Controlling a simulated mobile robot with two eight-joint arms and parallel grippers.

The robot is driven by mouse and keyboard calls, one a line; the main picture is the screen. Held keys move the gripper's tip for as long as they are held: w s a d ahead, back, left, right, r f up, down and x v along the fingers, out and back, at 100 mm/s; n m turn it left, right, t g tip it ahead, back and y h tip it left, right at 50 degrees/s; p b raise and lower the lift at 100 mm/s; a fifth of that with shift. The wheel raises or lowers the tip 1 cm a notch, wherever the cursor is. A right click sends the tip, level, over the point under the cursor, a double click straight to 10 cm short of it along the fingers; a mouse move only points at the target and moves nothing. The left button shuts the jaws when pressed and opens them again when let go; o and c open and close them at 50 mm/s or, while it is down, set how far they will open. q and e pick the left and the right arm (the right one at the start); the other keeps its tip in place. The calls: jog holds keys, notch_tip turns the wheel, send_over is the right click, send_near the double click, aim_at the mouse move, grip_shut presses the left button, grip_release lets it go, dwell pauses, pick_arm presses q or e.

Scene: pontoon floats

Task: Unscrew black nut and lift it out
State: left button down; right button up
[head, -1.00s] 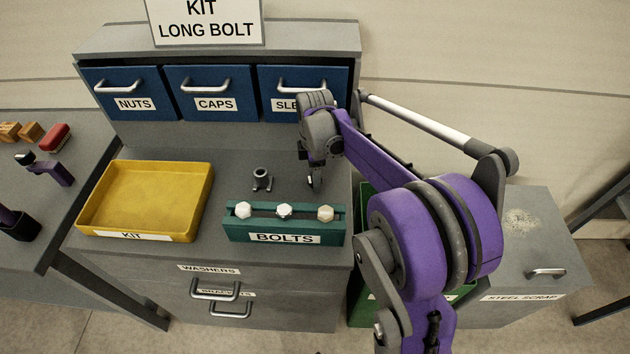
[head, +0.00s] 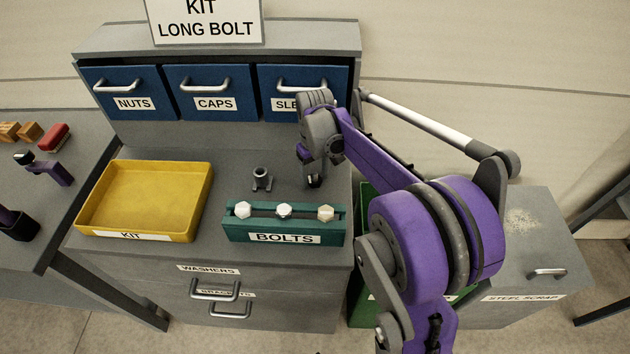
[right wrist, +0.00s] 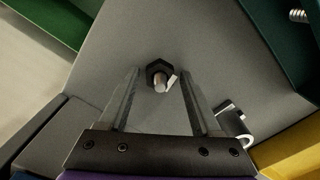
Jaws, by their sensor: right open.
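The black nut (right wrist: 152,68) is a dark hexagon around a bright metal bolt shank (right wrist: 160,84) in the right wrist view, above the grey bench top. My right gripper (right wrist: 159,72) is open, with one finger on each side of the nut and a visible gap to both. I cannot tell how its fingertips compare with the nut in height. In the head view my right gripper (head: 314,181) points down at the bench's right part, behind the green bolt rack, and the nut cannot be made out there. My left gripper is not in view.
The green BOLTS rack (head: 270,238) holds several bolts in front of the gripper. A small grey hollow post (head: 261,180) stands to its left. The yellow KIT tray (head: 130,236) looks empty. Blue drawers (head: 206,108) stand behind.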

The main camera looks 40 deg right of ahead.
jog(key=m, duration=1.6)
jog(key=shift+m, duration=0.4)
jog(key=m, duration=0.6)
jog(key=shift+b, duration=0.35)
grip_shut()
jog(key=n, duration=0.2)
jog(key=shift+n, duration=0.4)
jog(key=n, duration=0.4)
jog(key=shift+n, duration=0.3)
jog(key=n, duration=0.4)
jog(key=shift+n, duration=0.3)
